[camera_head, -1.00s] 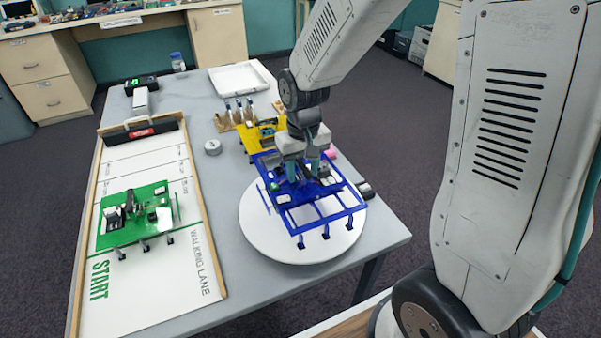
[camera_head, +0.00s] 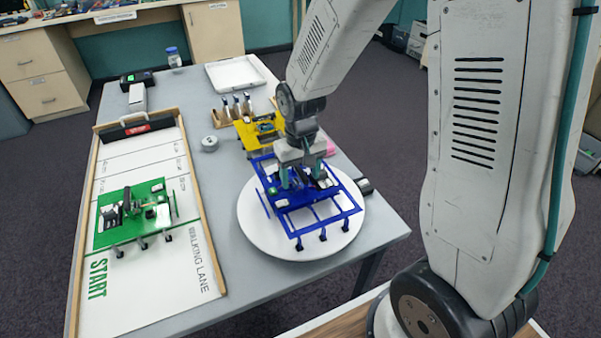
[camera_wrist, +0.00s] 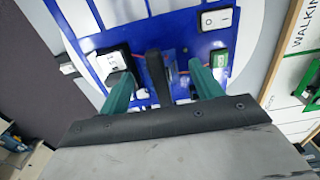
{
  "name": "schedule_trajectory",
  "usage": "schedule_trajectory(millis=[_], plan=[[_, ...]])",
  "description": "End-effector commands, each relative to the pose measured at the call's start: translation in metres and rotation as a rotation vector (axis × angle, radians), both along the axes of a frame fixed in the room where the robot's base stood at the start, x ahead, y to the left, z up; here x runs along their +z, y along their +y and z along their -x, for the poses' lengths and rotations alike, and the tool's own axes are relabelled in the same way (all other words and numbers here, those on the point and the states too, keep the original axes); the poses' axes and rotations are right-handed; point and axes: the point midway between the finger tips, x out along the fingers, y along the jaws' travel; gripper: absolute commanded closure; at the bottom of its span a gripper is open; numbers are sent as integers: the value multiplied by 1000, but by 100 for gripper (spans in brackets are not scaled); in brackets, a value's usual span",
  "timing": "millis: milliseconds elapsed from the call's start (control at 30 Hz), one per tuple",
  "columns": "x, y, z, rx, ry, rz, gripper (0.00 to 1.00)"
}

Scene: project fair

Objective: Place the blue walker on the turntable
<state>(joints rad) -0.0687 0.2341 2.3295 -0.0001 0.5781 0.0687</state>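The blue walker (camera_head: 312,212), a flat blue frame with several short legs, is over the white round turntable (camera_head: 262,235). Its legs appear to stand on the disc, though contact under the far side is hidden. My gripper (camera_head: 300,178) is down over the walker's middle. In the wrist view my gripper (camera_wrist: 161,82) has its two teal fingers spread apart. A black upright handle of the blue walker (camera_wrist: 184,55) stands between them, with a gap on each side. White and black modules on the walker flank the fingers.
A green walker (camera_head: 130,230) stands on the walking lane board (camera_head: 185,285) at left. A yellow walker (camera_head: 245,135) is close behind the turntable. A tool holder (camera_head: 222,120), a round grey tin (camera_head: 209,144) and a white tray (camera_head: 212,83) are farther back. A small dark object (camera_head: 364,185) sits by the turntable's right edge.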

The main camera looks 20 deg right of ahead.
Motion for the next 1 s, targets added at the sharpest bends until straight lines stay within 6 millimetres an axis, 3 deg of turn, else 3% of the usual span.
schedule_trajectory(millis=[267, 700, 1000], plan=[[6, 0, -1, 0, -2, 0, 35], [92, 0, -1, 0, -5, 0, 35], [122, 0, 0, 0, -1, 0, 35]])
